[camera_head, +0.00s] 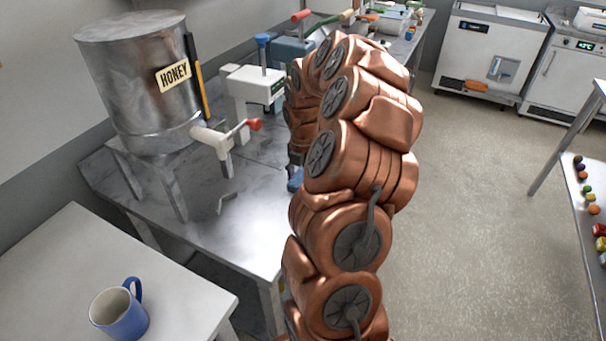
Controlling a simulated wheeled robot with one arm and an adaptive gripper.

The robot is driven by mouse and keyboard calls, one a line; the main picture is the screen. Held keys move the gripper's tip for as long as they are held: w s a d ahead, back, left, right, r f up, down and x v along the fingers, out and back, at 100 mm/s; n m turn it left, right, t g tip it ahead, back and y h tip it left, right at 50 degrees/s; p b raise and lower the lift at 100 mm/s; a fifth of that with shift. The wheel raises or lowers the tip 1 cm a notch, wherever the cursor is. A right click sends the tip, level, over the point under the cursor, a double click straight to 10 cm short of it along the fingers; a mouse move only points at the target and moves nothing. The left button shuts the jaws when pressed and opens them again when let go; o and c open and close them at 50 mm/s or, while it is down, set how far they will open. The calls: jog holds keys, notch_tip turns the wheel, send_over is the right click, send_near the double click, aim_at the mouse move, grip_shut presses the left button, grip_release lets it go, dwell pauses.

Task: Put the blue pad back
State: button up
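A small blue patch (295,180), which may be the blue pad, shows at the left edge of my copper-coloured arm, over the right side of the metal table (255,215). Most of it is hidden behind the arm. My gripper is largely hidden behind my own arm links; a dark part of the arm's end (296,157) points down just above the blue patch. Whether the fingers are open or shut, and whether they touch the blue thing, cannot be seen.
A metal honey tank (140,95) stands on a stand at the left, with a red-handled tap (228,140) in front. White and blue machines (250,88) stand behind. A blue mug (120,312) sits on the near white table (60,270). The floor (475,200) is open at right.

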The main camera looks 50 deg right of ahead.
aim_at(303, 177)
jog(key=shift+f, duration=0.15)
jog(key=o, duration=1.1)
notch_tip(303, 177, up, 12)
jog(key=b, duration=0.3)
jog(key=shift+r, duration=0.2)
dwell(0.4)
